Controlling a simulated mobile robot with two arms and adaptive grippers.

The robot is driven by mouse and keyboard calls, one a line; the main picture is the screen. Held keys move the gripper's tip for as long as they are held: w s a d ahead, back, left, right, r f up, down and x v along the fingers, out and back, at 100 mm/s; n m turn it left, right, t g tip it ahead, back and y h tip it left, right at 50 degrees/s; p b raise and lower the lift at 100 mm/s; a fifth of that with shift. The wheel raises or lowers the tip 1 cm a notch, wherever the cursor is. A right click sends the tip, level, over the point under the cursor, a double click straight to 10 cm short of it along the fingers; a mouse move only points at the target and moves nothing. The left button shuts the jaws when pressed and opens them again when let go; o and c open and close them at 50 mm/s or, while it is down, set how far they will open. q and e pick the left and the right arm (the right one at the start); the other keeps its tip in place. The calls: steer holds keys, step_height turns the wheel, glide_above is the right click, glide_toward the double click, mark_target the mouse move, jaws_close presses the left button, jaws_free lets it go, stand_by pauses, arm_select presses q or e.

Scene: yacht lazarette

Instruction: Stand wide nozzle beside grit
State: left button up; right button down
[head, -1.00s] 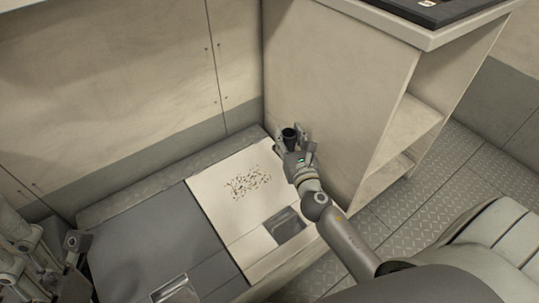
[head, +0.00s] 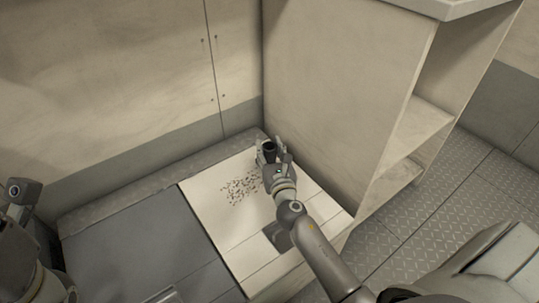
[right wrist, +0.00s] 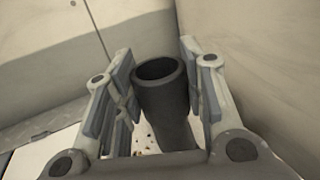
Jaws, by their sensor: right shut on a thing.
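The wide nozzle (head: 270,147) is a dark, round-mouthed tube held upright in my right gripper (head: 268,155). In the right wrist view the nozzle (right wrist: 160,85) stands between the two finger pads of the gripper (right wrist: 157,95), mouth upward. My right gripper is shut on it. The grit (head: 240,189) is a patch of dark specks on the white panel (head: 232,222), just left of the gripper. The nozzle's lower end is hidden, so I cannot tell whether it touches the panel. My left arm shows at the left edge, but its fingertips are not in view.
A cream cabinet (head: 335,90) with open shelves (head: 412,130) rises close to the right of the gripper. A grey panel (head: 135,235) lies left of the white one. A raised tread-plate ledge (head: 150,188) runs along the back wall. A recessed dark handle (head: 277,236) sits near the panel's front.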

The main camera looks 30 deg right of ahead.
stand_by(0.3)
steer(key=shift+f, duration=0.2)
steer(key=c, duration=0.9)
jaws_free()
